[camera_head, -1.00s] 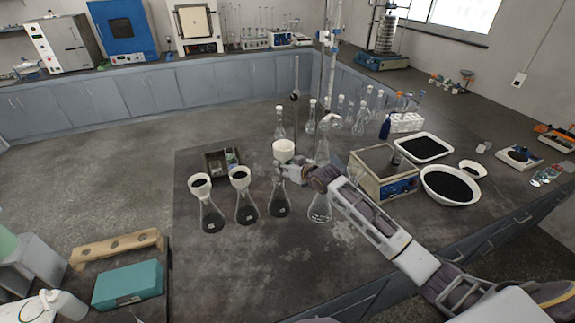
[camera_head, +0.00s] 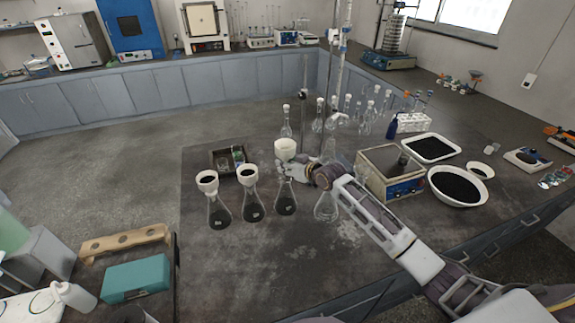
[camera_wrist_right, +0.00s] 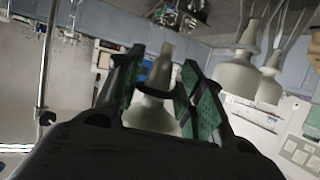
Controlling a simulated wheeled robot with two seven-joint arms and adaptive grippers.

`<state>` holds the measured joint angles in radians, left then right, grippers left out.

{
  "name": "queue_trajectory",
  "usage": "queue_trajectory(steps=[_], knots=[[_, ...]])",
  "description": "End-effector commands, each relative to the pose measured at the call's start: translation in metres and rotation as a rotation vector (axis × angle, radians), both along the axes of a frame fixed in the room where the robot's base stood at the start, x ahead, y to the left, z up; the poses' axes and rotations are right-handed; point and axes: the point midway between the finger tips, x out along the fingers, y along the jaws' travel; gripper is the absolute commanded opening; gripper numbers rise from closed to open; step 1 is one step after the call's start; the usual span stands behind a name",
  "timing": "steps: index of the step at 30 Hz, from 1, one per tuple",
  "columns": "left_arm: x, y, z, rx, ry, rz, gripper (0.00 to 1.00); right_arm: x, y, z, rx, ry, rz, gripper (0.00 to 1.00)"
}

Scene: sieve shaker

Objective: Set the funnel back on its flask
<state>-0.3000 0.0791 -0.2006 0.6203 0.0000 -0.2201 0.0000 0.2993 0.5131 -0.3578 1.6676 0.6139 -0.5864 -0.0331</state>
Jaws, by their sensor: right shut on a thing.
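My right gripper (camera_head: 283,168) is shut on a white funnel (camera_head: 286,147). The funnel is upright above the rightmost of three flasks with dark contents in a row; this flask (camera_head: 286,203) stands on the dark bench. The gripper hides the funnel's stem and the flask's mouth, so I cannot tell whether the stem is inside the neck. In the right wrist view, the funnel (camera_wrist_right: 153,105) sits between the green-padded fingers. The other two flasks (camera_head: 219,214) (camera_head: 252,208) carry white funnels (camera_head: 207,180) (camera_head: 247,172) with dark material. My left gripper is not in view.
An empty-looking clear flask (camera_head: 325,207) stands close to the right of the held funnel, under my forearm. A burette stand (camera_head: 303,110) and stoppered flasks are behind. A small tray (camera_head: 220,165) lies behind the row. The bench front is clear.

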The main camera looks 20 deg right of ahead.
Motion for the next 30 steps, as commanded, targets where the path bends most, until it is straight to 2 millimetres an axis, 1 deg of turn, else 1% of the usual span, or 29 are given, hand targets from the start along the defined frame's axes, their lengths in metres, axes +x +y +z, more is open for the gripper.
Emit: queue_trajectory(steps=[11, 30], knots=[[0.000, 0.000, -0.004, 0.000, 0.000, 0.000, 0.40, 0.000, 0.000, -0.004, 0.000, -0.001, -0.001, 0.11], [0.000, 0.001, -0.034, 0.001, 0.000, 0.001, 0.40, 0.000, 0.000, -0.036, 0.000, -0.001, -0.001, 0.11]])
